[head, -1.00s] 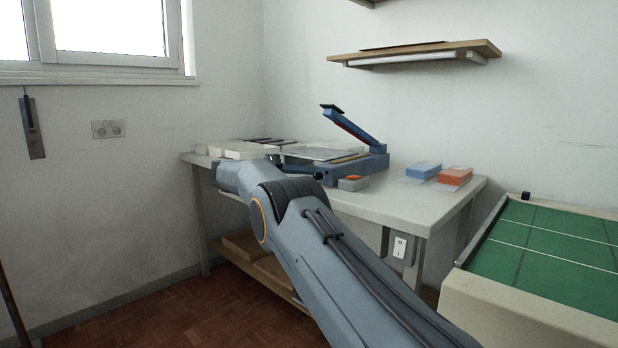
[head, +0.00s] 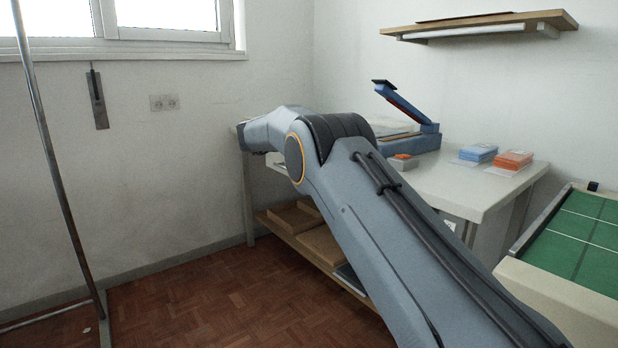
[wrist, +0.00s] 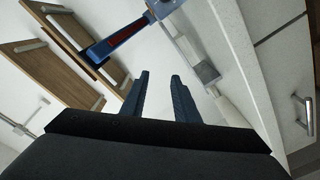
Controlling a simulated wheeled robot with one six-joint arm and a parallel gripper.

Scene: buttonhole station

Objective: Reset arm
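My gripper (wrist: 159,88) shows in the wrist view with its two dark blue fingers apart and nothing between them. In the head view my grey arm reaches up and to the left, its elbow in front of the worktable (head: 485,192). The gripper itself is hidden there behind the arm. A blue press with a raised arm (head: 405,105) stands on the table behind my arm. Its raised blue arm also shows at the top of the wrist view (wrist: 118,38), apart from my fingers.
A blue box (head: 477,153) and an orange box (head: 513,159) lie on the table's right part. A green-topped bench (head: 580,240) is at right, a metal pole (head: 52,150) at left. A wall shelf (head: 480,25) hangs above. The floor (head: 200,300) at left is clear.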

